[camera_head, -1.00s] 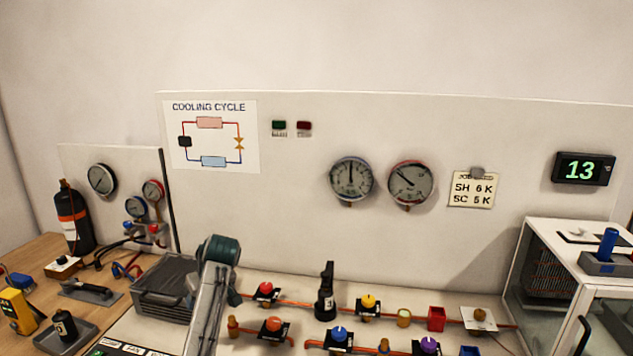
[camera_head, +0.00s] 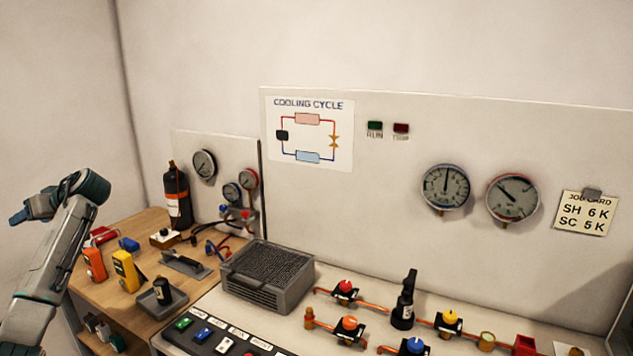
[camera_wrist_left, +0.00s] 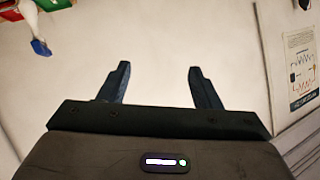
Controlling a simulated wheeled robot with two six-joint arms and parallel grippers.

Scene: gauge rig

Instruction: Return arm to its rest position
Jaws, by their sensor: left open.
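My left arm comes in from the lower left of the head view. Its gripper (camera_head: 20,217) points left, raised above the left end of the wooden bench and apart from everything on it. In the left wrist view the two dark fingers (camera_wrist_left: 158,88) stand wide apart with nothing between them, against a plain pale surface. My right gripper does not show in either view.
The wooden bench (camera_head: 140,285) holds orange and yellow meters, a tray with a black bottle, and a dark cylinder (camera_head: 177,195). A grey finned unit (camera_head: 267,277), valves and pipes stand right of it. Gauges (camera_head: 445,187) hang on the back panel (camera_head: 400,240).

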